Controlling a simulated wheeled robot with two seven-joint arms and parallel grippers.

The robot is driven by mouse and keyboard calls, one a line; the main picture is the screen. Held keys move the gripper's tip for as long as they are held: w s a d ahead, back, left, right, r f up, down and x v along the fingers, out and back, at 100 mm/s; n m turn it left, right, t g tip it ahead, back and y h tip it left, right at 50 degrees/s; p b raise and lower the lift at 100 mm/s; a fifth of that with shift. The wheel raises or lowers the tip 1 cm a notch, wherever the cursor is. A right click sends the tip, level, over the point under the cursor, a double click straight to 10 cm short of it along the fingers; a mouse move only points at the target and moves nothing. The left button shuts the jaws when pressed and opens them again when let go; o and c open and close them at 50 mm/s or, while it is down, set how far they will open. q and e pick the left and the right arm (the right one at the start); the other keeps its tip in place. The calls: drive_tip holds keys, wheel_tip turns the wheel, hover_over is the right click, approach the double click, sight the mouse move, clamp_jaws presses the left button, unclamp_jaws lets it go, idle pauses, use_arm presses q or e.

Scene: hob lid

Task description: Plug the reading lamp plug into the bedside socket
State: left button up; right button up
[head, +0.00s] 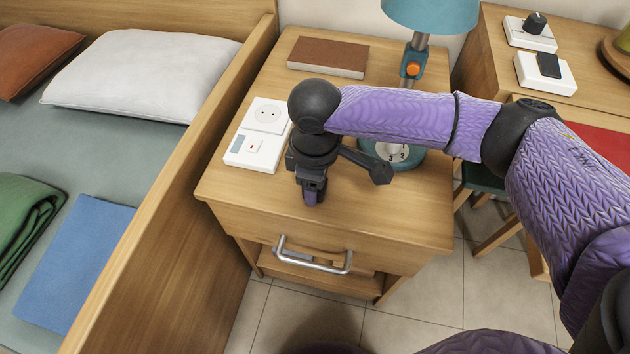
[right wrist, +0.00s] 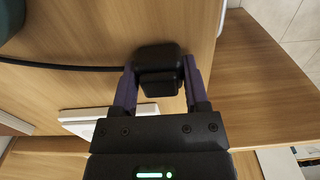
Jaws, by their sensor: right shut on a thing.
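The bedside socket (head: 267,114) is a round white outlet on a white panel at the left edge of the nightstand top. A switch sits on the panel's nearer half, and part of a white panel (right wrist: 80,115) shows in the right wrist view. My right gripper (head: 311,195) points down over the front of the nightstand, to the right of and nearer than the socket. In the right wrist view my right gripper (right wrist: 160,70) is shut on the black plug (right wrist: 158,58), with a dark cable running left. The plug is hidden in the head view. My left gripper is not in view.
The teal reading lamp (head: 435,14) stands behind my right arm, its numbered base partly covered. A brown book (head: 328,57) lies at the back of the nightstand (head: 400,215). The bed's wooden side (head: 170,215) rises at left. A drawer handle (head: 313,262) sticks out in front.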

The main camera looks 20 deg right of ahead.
wheel_tip(320, 180, up, 10)
drive_tip(key=p, duration=0.6)
drive_tip(key=shift+f, duration=0.2)
drive_tip(key=shift+r+p, duration=0.25)
drive_tip(key=shift+p, duration=0.05)
